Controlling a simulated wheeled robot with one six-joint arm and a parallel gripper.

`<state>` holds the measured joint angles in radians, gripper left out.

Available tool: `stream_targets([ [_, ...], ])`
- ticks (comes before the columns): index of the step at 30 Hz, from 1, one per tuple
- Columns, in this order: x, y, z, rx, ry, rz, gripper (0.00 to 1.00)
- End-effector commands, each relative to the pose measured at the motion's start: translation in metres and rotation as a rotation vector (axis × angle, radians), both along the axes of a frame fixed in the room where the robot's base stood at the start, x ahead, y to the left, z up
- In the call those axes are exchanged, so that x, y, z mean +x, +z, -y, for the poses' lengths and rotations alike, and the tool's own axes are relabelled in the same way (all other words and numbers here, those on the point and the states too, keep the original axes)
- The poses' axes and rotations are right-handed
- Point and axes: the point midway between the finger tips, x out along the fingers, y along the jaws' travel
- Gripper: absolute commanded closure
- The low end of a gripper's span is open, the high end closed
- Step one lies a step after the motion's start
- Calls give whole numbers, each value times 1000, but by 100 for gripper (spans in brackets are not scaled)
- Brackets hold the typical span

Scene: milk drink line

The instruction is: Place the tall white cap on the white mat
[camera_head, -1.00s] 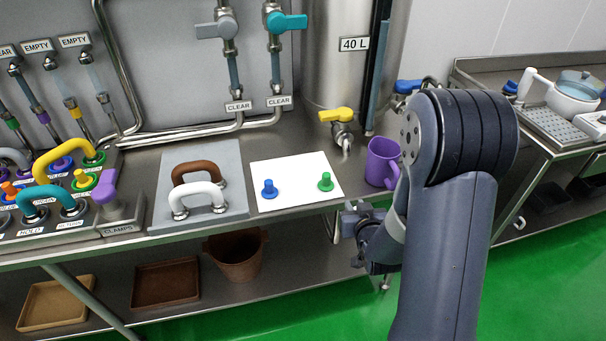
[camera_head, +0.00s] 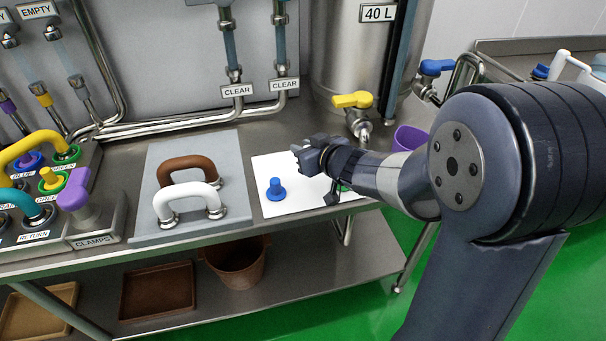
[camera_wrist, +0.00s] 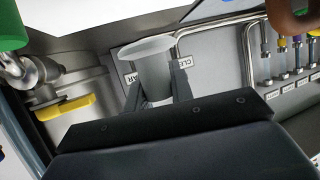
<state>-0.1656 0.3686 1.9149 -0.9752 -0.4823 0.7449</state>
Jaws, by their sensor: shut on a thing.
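The white mat (camera_head: 299,198) lies on the steel counter, with a blue cap (camera_head: 276,190) on its left part. A green cap (camera_head: 345,187) on its right part is mostly hidden by my arm. My gripper (camera_head: 306,155) is over the back part of the mat. In the wrist view my gripper (camera_wrist: 156,98) is shut on a pale grey-white cap (camera_wrist: 150,66) with a wide, flat flange. The held cap cannot be made out in the head view. The green cap fills the upper left corner of the wrist view (camera_wrist: 12,25).
A grey board (camera_head: 150,228) with a brown handle (camera_head: 190,167) and a white handle (camera_head: 188,198) lies left of the mat. A purple mug (camera_head: 411,139) and a yellow-handled tap (camera_head: 353,101) stand to the right and behind. Clamp fixtures are at far left.

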Motion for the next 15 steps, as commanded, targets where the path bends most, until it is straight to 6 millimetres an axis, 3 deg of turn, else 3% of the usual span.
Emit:
stream_targets([
  [1, 0, -12, 0, 0, -1, -3, 100],
  [5, 0, -22, 0, 0, 0, -1, 100],
  [12, 0, -61, 0, 1, 0, -3, 100],
  [15, 0, -66, 0, 0, -1, -1, 100],
])
